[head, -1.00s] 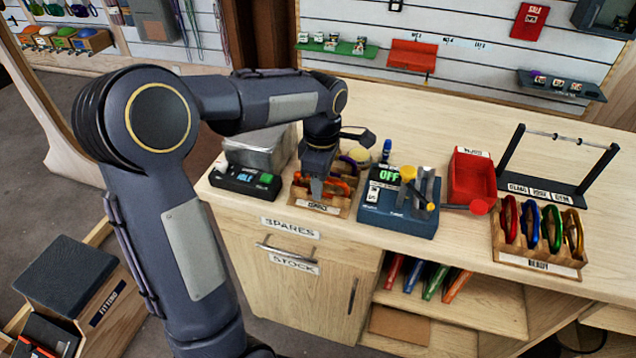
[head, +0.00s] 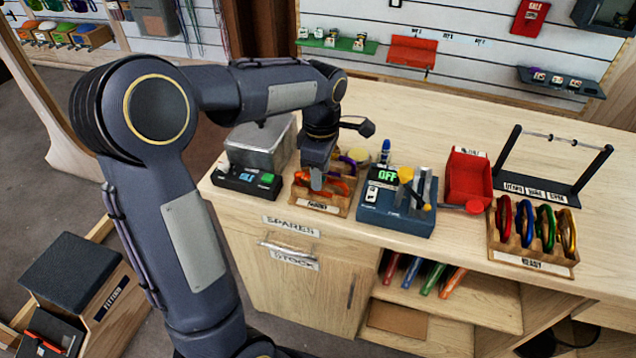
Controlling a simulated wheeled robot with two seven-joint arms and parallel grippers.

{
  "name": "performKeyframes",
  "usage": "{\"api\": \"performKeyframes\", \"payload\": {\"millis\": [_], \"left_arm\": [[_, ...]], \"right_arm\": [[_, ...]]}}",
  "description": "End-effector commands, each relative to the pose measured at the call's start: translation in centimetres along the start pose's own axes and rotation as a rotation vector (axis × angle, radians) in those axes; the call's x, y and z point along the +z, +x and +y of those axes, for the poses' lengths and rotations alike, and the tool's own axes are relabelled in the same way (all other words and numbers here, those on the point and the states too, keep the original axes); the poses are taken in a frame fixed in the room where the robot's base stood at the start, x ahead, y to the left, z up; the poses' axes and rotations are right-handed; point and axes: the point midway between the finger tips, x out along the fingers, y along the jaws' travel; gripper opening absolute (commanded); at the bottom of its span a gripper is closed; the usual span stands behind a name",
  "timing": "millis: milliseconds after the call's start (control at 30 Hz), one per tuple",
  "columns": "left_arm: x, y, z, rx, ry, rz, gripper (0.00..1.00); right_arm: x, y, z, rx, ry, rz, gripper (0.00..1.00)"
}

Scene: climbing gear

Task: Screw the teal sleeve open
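My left gripper (head: 316,182) points down over a small wooden tray (head: 322,208) at the left part of the bench. Orange and red carabiners (head: 340,188) lie in this tray, close beside the fingers. The fingers are small and partly merge with the tray's contents, so I cannot tell whether they are open or what they touch. I cannot make out a teal sleeve; it may be hidden behind the gripper or too small to see. My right gripper is not in view.
A dark scale with a metal pan (head: 262,145) stands left of the tray. A blue fixture (head: 395,215) with a green "OFF" display stands right of it. Farther right are a red bin (head: 468,178) and a wooden rack of colored carabiners (head: 532,258).

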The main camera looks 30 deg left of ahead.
Motion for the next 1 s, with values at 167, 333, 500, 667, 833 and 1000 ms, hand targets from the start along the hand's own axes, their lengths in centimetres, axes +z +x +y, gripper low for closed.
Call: {"api": "performKeyframes", "payload": {"millis": [167, 333, 500, 667, 833, 1000], "left_arm": [[0.0, 0.0, -0.2, 0.000, 0.000, 0.000, 0.40], [0.0, 0.0, -0.6, 0.000, 0.000, 0.000, 0.40], [0.0, 0.0, -0.9, 0.000, 0.000, 0.000, 0.40], [0.0, 0.0, -1.2, 0.000, 0.000, 0.000, 0.40], [0.0, 0.0, -1.5, 0.000, -0.001, 0.000, 0.40], [0.0, 0.2, -1.5, -0.001, 0.000, 0.001, 0.40]], "right_arm": [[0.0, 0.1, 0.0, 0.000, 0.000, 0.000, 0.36], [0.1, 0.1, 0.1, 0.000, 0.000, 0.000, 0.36], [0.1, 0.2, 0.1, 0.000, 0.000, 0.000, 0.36], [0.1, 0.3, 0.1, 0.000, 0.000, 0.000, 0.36], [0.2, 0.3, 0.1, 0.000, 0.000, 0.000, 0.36], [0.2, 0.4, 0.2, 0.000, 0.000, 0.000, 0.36]]}}
